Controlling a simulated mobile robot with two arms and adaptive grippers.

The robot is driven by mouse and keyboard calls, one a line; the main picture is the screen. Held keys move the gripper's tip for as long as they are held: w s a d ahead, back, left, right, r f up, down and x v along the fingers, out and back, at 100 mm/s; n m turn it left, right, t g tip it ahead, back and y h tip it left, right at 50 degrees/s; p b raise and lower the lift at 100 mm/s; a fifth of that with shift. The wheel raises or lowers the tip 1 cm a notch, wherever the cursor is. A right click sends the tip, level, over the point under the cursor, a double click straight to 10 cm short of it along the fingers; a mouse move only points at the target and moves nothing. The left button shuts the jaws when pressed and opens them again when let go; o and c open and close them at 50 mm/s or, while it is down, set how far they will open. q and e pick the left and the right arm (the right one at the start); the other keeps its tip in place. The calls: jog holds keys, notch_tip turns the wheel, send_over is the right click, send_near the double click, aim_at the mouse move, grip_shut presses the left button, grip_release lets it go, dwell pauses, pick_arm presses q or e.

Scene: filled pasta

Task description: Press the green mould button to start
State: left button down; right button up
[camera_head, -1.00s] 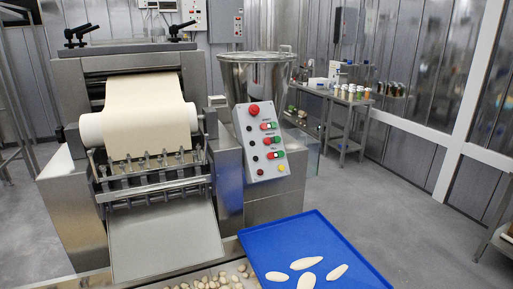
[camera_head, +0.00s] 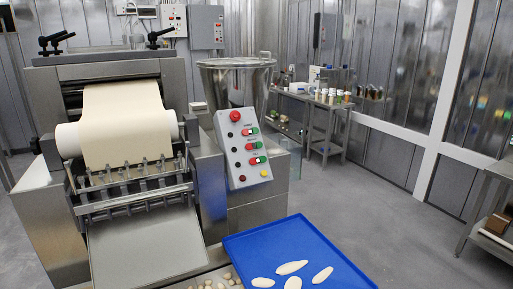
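The control panel (camera_head: 244,148) is a slanted grey plate on the front of the pasta machine (camera_head: 130,150), right of the dough roll. A large red button (camera_head: 235,116) sits at its top. Below are three rows of paired red and green buttons: upper green (camera_head: 254,130), middle green (camera_head: 256,145) and lower green (camera_head: 262,159). The labels are too small to read, so I cannot tell which green one is the mould button. A yellow button (camera_head: 264,173) is at the bottom right. Neither of my grippers is in view.
A blue tray (camera_head: 250,238) with several pale dough pieces lies in front of the panel. Small pale pieces fill a bin left of it. A steel hopper (camera_head: 238,85) stands behind the panel. Grey floor (camera_head: 385,220) is open at right, with a steel table (camera_head: 490,180) at the edge.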

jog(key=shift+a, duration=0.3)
